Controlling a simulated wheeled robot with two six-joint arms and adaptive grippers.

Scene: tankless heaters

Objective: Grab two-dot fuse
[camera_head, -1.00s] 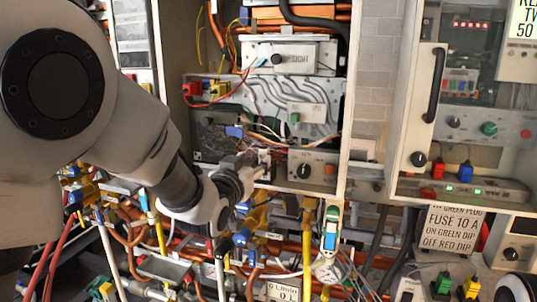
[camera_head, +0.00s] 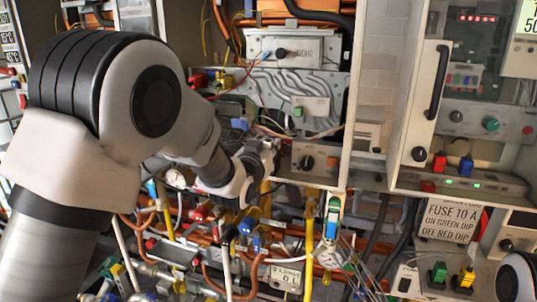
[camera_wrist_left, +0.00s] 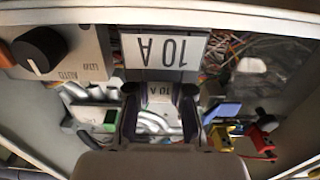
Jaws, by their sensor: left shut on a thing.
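My left gripper (camera_head: 266,156) is inside the open cabinet, beside the panel with the black knob. My right gripper is not in view.
The knob panel (camera_head: 316,160) is close to the right of the gripper. Pipes and valves (camera_head: 262,225) crowd the space below. Loose wires, a blue part (camera_wrist_left: 222,112) and a red part (camera_wrist_left: 266,122) are near the fingers. A fuse sign (camera_head: 451,221) hangs at right.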

